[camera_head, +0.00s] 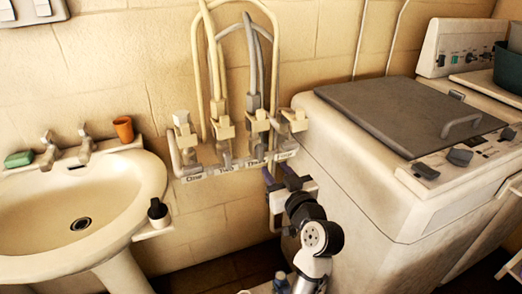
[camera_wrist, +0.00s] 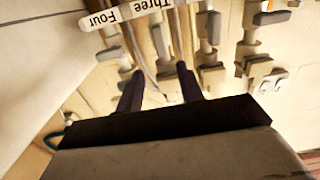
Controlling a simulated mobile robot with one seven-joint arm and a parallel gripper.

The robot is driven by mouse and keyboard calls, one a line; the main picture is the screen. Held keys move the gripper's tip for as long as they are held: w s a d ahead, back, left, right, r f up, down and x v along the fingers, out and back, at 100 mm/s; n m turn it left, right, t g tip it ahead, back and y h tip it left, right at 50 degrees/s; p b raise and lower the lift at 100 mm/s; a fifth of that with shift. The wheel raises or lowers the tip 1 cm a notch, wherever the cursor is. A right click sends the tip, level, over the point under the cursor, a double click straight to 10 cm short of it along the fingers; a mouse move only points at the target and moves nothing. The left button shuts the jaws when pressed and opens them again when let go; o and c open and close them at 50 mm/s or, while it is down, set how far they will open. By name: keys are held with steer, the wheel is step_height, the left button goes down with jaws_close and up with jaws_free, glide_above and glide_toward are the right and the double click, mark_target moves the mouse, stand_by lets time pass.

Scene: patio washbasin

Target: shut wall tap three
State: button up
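A row of wall taps hangs on the tiled wall above a label strip reading One to Four. Wall tap three (camera_head: 258,124) is a pale tap with a blocky handle, above the label Three (camera_head: 257,161). My gripper (camera_head: 277,173) is just below the strip's right end in the head view. In the wrist view, which is upside down, my gripper (camera_wrist: 160,70) has its two dark fingers apart with nothing held between them. The label strip (camera_wrist: 135,13) reads Three and Four there, and a tap (camera_wrist: 160,42) shows beyond the gap. I cannot tell if tap three is open.
Wall taps one (camera_head: 184,135), two (camera_head: 223,128) and four (camera_head: 293,121) flank tap three closely. Hoses (camera_head: 251,60) rise behind them. A washing machine (camera_head: 360,190) stands close on the right.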

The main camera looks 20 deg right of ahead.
mark_target(262, 151)
steer(key=w+p, duration=0.2)
steer(key=w, duration=0.7)
steer(key=shift+w+a, duration=0.15)
steer(key=shift+a, duration=0.05)
jaws_close()
